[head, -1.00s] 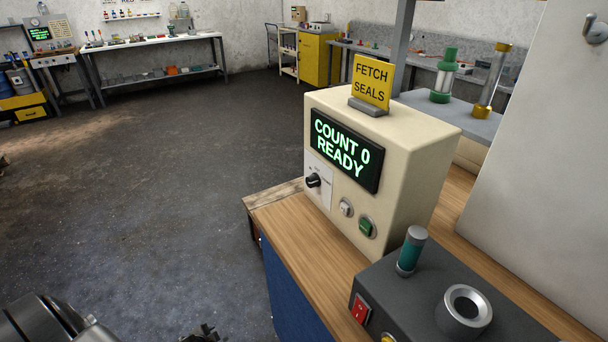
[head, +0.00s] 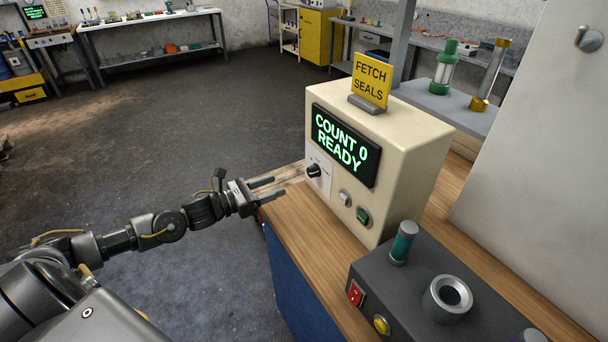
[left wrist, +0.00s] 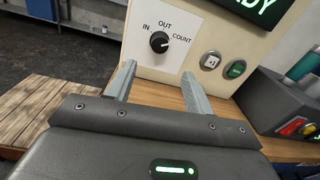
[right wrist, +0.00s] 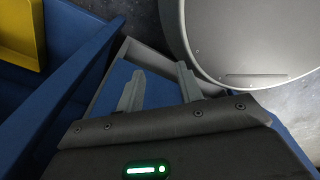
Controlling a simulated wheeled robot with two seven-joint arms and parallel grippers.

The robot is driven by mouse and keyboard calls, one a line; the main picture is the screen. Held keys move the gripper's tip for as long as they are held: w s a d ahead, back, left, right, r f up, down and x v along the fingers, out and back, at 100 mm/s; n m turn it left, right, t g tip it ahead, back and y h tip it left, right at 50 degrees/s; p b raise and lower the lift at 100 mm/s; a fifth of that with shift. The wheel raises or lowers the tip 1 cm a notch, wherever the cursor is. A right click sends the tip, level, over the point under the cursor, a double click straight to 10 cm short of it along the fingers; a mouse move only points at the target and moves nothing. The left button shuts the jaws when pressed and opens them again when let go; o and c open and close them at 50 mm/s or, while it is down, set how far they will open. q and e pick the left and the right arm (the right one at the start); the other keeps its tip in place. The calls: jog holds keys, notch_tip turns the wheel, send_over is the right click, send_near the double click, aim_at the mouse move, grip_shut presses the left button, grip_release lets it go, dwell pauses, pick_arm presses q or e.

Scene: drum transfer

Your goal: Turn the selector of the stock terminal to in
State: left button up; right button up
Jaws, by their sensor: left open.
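The stock terminal (head: 400,150) is a cream box on the wooden bench, its green display reading COUNT 0 READY. Its selector (head: 313,171) is a small black knob on a white plate at the left of the front face. The left wrist view shows the selector (left wrist: 159,42) with IN, OUT and COUNT around it; its mark appears to face COUNT. My left gripper (head: 279,187) is open and empty, left of the knob and apart from it. In the left wrist view its fingertips (left wrist: 158,70) lie just below the knob. My right gripper (right wrist: 161,68) is open and empty.
A white button (head: 344,198) and a green button (head: 363,215) sit right of the selector. A dark grey box (head: 410,290) with a red switch stands in front. A yellow FETCH SEALS sign (head: 370,80) tops the terminal.

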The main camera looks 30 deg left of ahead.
aim_at(309, 173)
pick_arm(q)
jog(key=p+x, duration=0.3)
jog(key=x, duration=0.6)
jog(key=shift+w+d+r+p, duration=0.15)
jog(key=shift+w+p, duration=0.2)
jog(key=shift+w, duration=0.05)
jog(key=shift+w+d, duration=0.3)
jog(key=shift+w, duration=0.1)
jog(key=c, duration=1)
